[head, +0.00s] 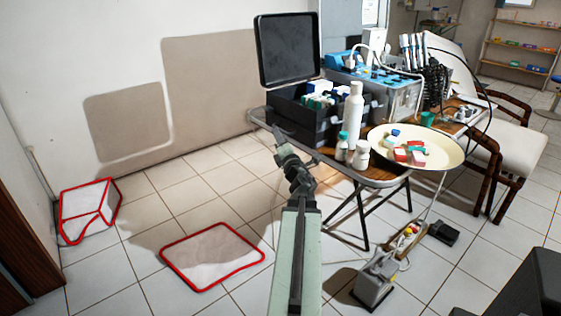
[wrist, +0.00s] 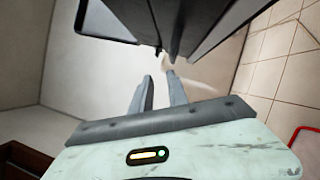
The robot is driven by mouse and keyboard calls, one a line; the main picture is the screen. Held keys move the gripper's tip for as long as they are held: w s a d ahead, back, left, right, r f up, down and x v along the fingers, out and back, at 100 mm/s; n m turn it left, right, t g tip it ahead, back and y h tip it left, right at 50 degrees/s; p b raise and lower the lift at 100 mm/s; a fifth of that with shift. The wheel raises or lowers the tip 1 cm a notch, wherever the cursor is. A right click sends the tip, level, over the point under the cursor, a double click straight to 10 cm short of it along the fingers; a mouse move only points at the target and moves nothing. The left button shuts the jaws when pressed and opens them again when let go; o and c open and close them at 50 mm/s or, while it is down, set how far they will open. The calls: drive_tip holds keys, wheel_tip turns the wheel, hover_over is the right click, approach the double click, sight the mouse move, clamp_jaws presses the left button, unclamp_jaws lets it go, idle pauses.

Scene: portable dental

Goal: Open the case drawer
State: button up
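The black case (head: 312,131) stands on the table with its lid (head: 288,48) raised and boxes and bottles in its top. Its dark front and side show stacked levels, but I cannot tell the drawer's edges or how far out it sits. My gripper (head: 279,136) is at the case's near left side in the head view. In the wrist view, my gripper (wrist: 160,78) has its two fingers apart with nothing visible between them. Dark parts of the case (wrist: 215,22) hang just beyond the fingertips. I cannot tell whether they touch.
A white bottle (head: 353,112) and small jars stand beside the case on the folding table (head: 372,180). A round cream tray (head: 448,150) holds small boxes.

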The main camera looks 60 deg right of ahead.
sight(282, 130)
drive_tip(key=s+d+f+n, duration=0.1)
drive_tip(key=s+f+n, duration=0.1)
drive_tip(key=s, duration=0.1)
drive_tip(key=p+x, duration=0.1)
drive_tip(key=x, duration=0.6)
drive_tip(key=shift+w+d+r, duration=0.1)
drive_tip(key=shift+d+r, duration=0.05)
drive_tip(key=shift+d, duration=0.15)
clamp_jaws()
idle(1.0)
